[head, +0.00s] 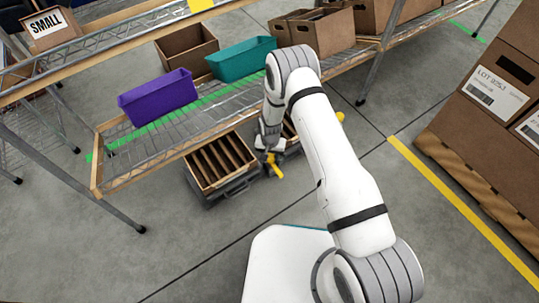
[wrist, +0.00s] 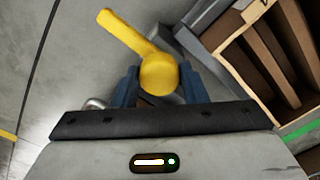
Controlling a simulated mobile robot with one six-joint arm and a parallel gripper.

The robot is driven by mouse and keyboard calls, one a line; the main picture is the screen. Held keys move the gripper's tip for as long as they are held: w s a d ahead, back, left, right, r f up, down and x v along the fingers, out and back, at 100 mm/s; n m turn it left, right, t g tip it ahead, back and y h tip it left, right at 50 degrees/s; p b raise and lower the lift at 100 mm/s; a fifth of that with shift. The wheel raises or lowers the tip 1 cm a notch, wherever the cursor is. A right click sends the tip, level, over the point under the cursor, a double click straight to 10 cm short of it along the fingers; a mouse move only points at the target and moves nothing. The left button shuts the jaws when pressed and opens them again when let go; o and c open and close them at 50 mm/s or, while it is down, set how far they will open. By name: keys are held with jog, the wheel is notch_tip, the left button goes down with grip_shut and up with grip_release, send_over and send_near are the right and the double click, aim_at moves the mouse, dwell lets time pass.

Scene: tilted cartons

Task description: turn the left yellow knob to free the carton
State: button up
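The left yellow knob (head: 275,168) is beside the front of the divided brown carton (head: 238,148), partly behind my gripper (head: 270,150) in the head view. In the wrist view, the yellow knob (wrist: 160,73) has a round hub and a bar pointing to the upper left. My gripper's dark blue fingers (wrist: 160,85) lie close along both sides of the hub, shut on it. The carton (wrist: 272,52) sits at the right of the wrist view, in a dark grey frame (head: 238,186). Another yellow knob (head: 340,116) shows right of my arm.
A wire shelf (head: 140,148) with a wooden edge overhangs the carton. It bears a purple bin (head: 158,97), a teal bin (head: 241,57) and brown boxes (head: 187,47). Stacked cartons (head: 495,90) stand on a pallet at the right. Grey floor in front is clear.

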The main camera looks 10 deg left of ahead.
jog(key=o, duration=0.4)
jog(key=shift+r+p, duration=1.55)
jog(key=shift+r, duration=2.35)
